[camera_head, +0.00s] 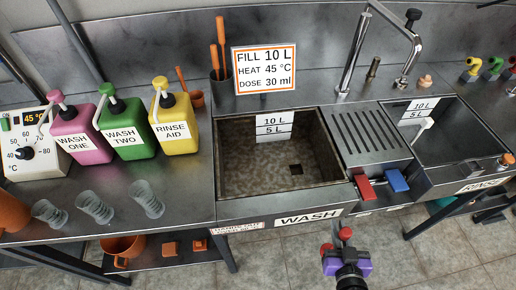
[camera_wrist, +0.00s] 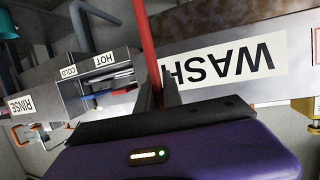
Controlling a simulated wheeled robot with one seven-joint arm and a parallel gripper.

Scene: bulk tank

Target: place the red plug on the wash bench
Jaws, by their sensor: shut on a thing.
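My gripper (camera_head: 341,243), with its purple body, is low in front of the WASH sink front in the head view. It is shut on a red thing, the red plug (camera_head: 345,233), whose rounded top shows above the jaws. In the wrist view the plug (camera_wrist: 148,45) is a long red stem rising between the dark fingers (camera_wrist: 160,92); its lower end is hidden. The steel wash bench (camera_head: 185,195) stands behind and to the left, apart from the plug. Its WASH sink (camera_head: 235,160) has a dark square drain in the floor.
Pink, green and yellow jugs (camera_head: 175,125) and several clear cups (camera_head: 95,208) stand on the bench's left part. Red (camera_head: 364,187) and blue (camera_head: 397,180) levers jut from the front. The RINSE sink (camera_head: 455,135) is at right. Bare bench top lies left of the WASH sink.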

